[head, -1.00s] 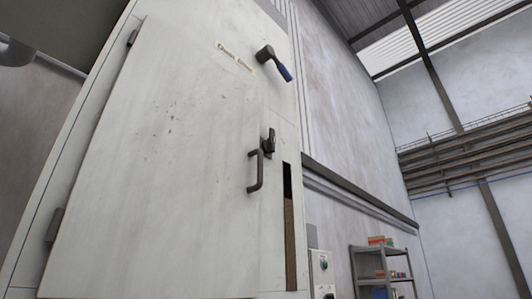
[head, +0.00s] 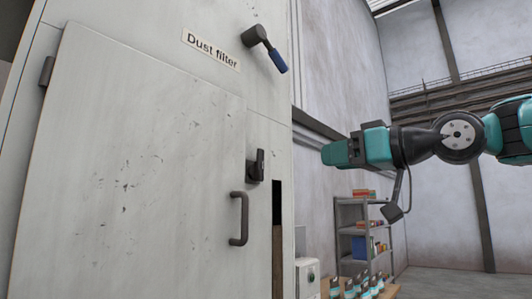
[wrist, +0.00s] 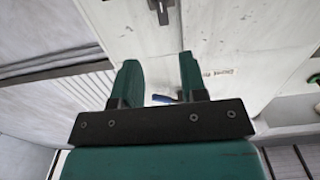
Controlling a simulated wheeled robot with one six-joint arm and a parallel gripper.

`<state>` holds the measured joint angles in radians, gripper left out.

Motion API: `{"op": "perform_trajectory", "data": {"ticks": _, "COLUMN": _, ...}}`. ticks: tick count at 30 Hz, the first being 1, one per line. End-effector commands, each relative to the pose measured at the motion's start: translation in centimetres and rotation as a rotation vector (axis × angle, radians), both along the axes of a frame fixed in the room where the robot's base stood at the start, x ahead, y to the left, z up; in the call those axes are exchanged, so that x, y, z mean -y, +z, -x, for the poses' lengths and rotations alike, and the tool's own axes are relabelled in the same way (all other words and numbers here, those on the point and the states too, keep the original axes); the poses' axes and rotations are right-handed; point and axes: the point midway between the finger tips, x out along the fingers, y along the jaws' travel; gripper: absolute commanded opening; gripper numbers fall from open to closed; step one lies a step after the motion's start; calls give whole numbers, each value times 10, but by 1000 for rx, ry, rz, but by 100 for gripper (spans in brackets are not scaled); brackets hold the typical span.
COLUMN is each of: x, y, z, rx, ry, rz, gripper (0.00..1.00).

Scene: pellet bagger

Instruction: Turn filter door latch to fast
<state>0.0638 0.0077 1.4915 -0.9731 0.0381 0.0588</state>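The filter door (head: 130,165) is a pale, scuffed panel below a "Dust filter" label (head: 211,48). A black latch (head: 256,165) sits by the door's right edge, its grip upright. It also shows at the top of the wrist view (wrist: 160,8). My gripper (head: 325,153) is right of the latch in the head view, apart from it. In the wrist view its two teal fingers (wrist: 160,75) are spread with nothing held between them. I cannot tell whether the door is fully flush with its frame.
A dark pull handle (head: 240,218) is just below the latch. A blue-handled lever (head: 265,48) juts out above it and shows beyond my fingers in the wrist view (wrist: 162,98). A shelf (head: 355,235) and a table with bottles (head: 365,287) stand at the right, behind.

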Motion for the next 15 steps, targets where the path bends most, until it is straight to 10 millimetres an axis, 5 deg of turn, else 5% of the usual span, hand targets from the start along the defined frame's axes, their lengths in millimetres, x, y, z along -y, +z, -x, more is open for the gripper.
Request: {"op": "perform_trajectory", "data": {"ticks": 15, "x": -86, "y": 4, "z": -65, "rx": -5, "ry": 5, "rz": 1, "gripper": 39}}
